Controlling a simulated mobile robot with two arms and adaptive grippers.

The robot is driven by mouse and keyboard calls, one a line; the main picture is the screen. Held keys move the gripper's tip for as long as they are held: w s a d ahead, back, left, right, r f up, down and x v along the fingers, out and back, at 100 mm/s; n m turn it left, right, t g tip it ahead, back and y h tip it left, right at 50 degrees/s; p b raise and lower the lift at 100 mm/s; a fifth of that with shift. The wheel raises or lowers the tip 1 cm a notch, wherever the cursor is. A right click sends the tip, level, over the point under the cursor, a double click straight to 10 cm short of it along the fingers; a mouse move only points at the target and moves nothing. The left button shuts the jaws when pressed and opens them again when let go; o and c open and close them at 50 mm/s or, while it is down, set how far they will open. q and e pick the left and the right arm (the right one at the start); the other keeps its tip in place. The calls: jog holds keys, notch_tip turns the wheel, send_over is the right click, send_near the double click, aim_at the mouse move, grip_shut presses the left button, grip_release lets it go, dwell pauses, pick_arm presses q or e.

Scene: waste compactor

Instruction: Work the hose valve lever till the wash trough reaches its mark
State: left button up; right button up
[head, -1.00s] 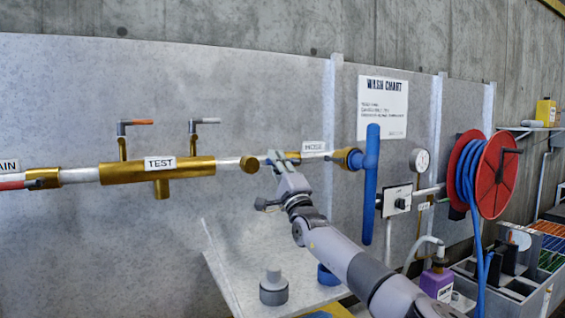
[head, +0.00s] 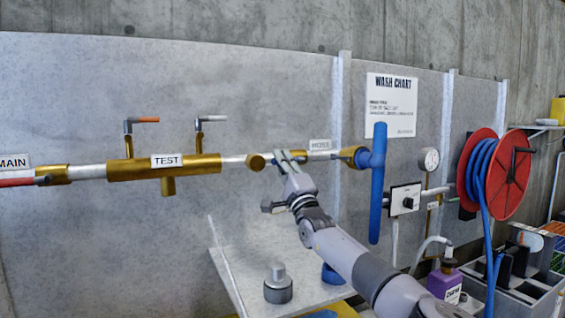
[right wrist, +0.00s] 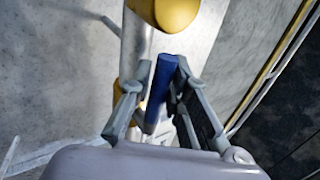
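The HOSE label (head: 320,145) sits on the wall pipe, and the hose valve is just left of it. My right gripper (head: 288,157) is at this valve and hides its lever in the head view. In the right wrist view the blue lever (right wrist: 163,88) lies between my right gripper's fingers (right wrist: 164,65), which close in on either side of it. Any thin gap is hard to tell. A yellow pipe fitting (right wrist: 165,12) is just beyond. I cannot make out the wash trough's mark or a water level. My left gripper is not in view.
A blue vertical pipe (head: 377,190), a gauge (head: 429,158) and a red hose reel (head: 508,175) are to the right. A grey shelf (head: 240,287) with a grey knob (head: 278,285) is below.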

jog(key=o, duration=0.4)
jog(key=shift+r, duration=0.1)
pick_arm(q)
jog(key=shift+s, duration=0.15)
pick_arm(e)
jog(key=v, duration=0.8)
dwell(0.4)
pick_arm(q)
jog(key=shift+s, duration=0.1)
pick_arm(e)
jog(key=shift+s, duration=0.1)
